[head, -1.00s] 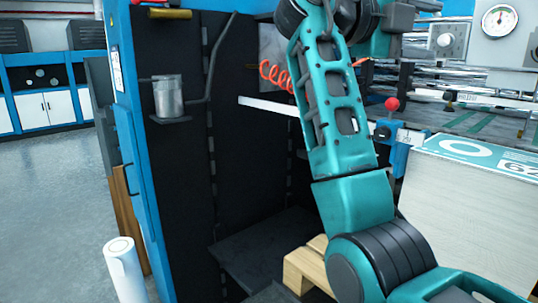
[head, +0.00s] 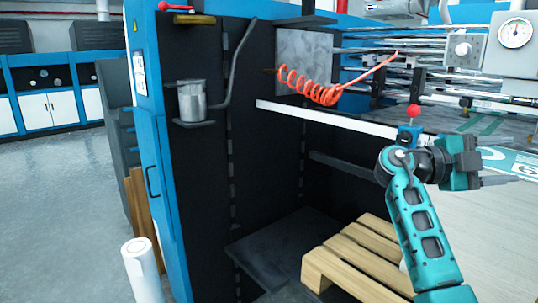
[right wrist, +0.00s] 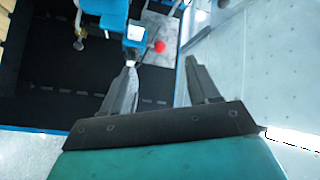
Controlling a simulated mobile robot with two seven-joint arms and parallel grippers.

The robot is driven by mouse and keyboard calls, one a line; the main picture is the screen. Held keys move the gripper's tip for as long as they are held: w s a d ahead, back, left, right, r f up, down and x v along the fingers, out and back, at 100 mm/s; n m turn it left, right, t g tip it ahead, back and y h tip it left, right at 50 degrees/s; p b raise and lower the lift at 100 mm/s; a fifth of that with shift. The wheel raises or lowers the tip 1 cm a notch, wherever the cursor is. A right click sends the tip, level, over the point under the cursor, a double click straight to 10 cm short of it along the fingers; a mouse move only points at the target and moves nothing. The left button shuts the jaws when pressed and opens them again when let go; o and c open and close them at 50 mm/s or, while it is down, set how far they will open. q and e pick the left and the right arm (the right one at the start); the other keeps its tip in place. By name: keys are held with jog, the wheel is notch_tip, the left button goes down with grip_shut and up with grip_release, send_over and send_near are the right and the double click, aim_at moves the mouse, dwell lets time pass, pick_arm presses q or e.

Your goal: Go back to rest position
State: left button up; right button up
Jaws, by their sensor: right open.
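My right gripper (head: 500,180) is at the right of the head view, at the end of my teal arm, in front of the laminating machine. In the right wrist view its two grey fingers (right wrist: 160,85) stand apart with nothing between them. A red ball knob (right wrist: 159,47) shows beyond the fingers there, and it also shows in the head view (head: 413,111) just above my wrist. My left gripper is not in either view.
The blue and black machine (head: 150,150) fills the middle. A wooden pallet (head: 350,255) lies low inside it. A white roll (head: 141,265) stands at the lower left. A coiled orange hose (head: 310,88) hangs at the back. The grey floor (head: 60,190) at left is clear.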

jog(key=s+d+f+n+g+h+p, duration=0.1)
jog(key=s+d+f+n+g+h, duration=0.15)
jog(key=s+d+f, duration=0.6)
jog(key=w+d+f+n+t+y, duration=0.2)
jog(key=w+f+n+t+y, duration=0.2)
jog(key=w+n+t, duration=0.65)
jog(key=w+a+f+n+t+y, duration=0.5)
jog(key=w+a+n+t+y, duration=0.3)
jog(key=w+n, duration=0.45)
jog(key=w+a+r+n+t+y, duration=0.2)
jog(key=a+r+n+t+y, duration=0.15)
jog(key=a+n+y, duration=0.5)
jog(key=s+a+f+g+y, duration=0.1)
jog(key=s+a+f, duration=0.2)
jog(key=s+f, duration=0.3)
jog(key=s+a+f+n+g, duration=0.1)
jog(key=s+a+f, duration=0.25)
jog(key=f, duration=0.35)
jog(key=s+a+f+g+y, duration=0.1)
jog(key=s+a+f, duration=0.2)
jog(key=s+f, duration=0.3)
jog(key=s+a+f+g, duration=0.2)
jog(key=s+f, duration=0.3)
jog(key=s, duration=0.6)
jog(key=s+a+f+g+y, duration=0.1)
jog(key=s+a+f, duration=0.4)
jog(key=s, duration=0.6)
jog(key=shift+s+a+f+m+g, duration=0.3)
jog(key=shift+g, duration=0.25)
jog(key=shift+d, duration=0.1)
